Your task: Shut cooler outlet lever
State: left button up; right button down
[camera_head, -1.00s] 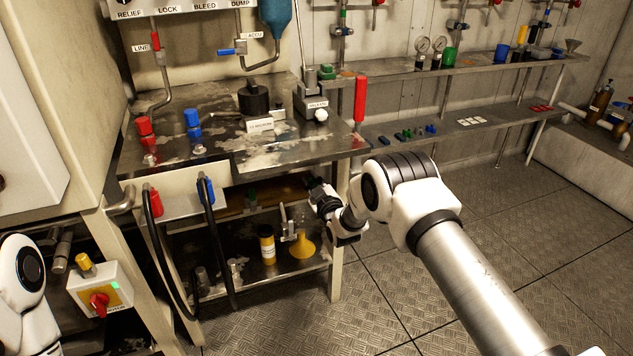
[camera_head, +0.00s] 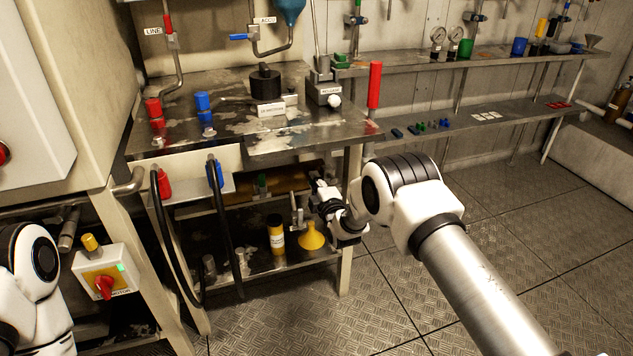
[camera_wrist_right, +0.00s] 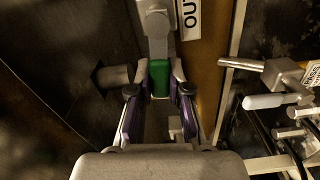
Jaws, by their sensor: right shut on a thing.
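A lever with a green grip (camera_wrist_right: 159,76) hangs from a grey metal fitting (camera_wrist_right: 157,22) in the right wrist view. A white label (camera_wrist_right: 190,14) beside it shows the letters "OU"; the rest is cut off. My right gripper (camera_wrist_right: 159,92) is shut on the green grip, one finger on each side of it. In the head view my right gripper (camera_head: 322,190) is at the right end of the space under the metal bench (camera_head: 225,92). The held grip cannot be made out clearly there. Of my left arm only a link shows at the lower left; its gripper is out of view.
A yellow funnel (camera_head: 312,237) and a yellow bottle (camera_head: 276,236) stand on the lower shelf, just left of my right gripper. Black hoses (camera_head: 225,235) hang at the bench front. A bench leg (camera_head: 346,262) is close by. The floor (camera_head: 400,290) to the right is clear.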

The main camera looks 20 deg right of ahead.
jog(key=shift+f+n, duration=0.3)
jog(key=shift+n, duration=0.3)
jog(key=c, duration=1.1)
grip_release()
jog(key=s, duration=1.2)
jog(key=shift+d, duration=0.15)
jog(key=shift+f, duration=0.1)
